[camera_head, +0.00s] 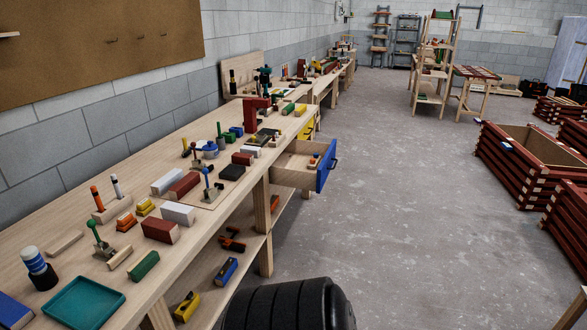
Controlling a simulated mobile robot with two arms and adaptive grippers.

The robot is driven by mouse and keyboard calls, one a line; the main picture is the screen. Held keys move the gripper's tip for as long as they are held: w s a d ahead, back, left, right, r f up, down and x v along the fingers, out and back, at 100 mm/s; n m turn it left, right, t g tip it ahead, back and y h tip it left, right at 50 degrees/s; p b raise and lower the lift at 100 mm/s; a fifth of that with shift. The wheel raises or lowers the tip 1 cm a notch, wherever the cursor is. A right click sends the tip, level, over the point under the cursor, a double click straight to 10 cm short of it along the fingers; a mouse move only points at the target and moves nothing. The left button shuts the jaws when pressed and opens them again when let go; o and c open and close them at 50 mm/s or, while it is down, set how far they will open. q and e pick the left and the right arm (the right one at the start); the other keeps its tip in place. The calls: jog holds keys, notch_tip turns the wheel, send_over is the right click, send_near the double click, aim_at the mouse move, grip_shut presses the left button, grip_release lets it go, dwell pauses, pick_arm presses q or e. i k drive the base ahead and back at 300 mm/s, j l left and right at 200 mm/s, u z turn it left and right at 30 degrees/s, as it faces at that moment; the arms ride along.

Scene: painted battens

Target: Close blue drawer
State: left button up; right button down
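The blue drawer (326,168) sticks out of the right side of the long wooden workbench (60,231). It is open, with its blue front standing clear of the bench and facing the aisle. A dark handle (335,162) is on that front. The drawer's wooden box shows from above, and a small coloured item (315,160) lies in it near the front. Neither of my grippers is in view.
A yellow drawer front (307,129) sits farther along the bench, beyond the blue one. Painted blocks and tools cover the benchtop, with more on the lower shelf. Dark red slatted crates (520,165) stand at the right. The concrete floor (400,210) between is clear.

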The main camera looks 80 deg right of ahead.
aim_at(293, 159)
jog(key=z, duration=3)
jog(key=i+l+u, duration=0.1)
jog(key=i, duration=0.35)
jog(key=i+l+u, duration=0.1)
jog(key=i, duration=0.35)
jog(key=i+l+u, duration=0.1)
jog(key=i, duration=0.35)
jog(key=i+l+u, duration=0.1)
jog(key=i+l, duration=0.2)
jog(key=i, duration=0.1)
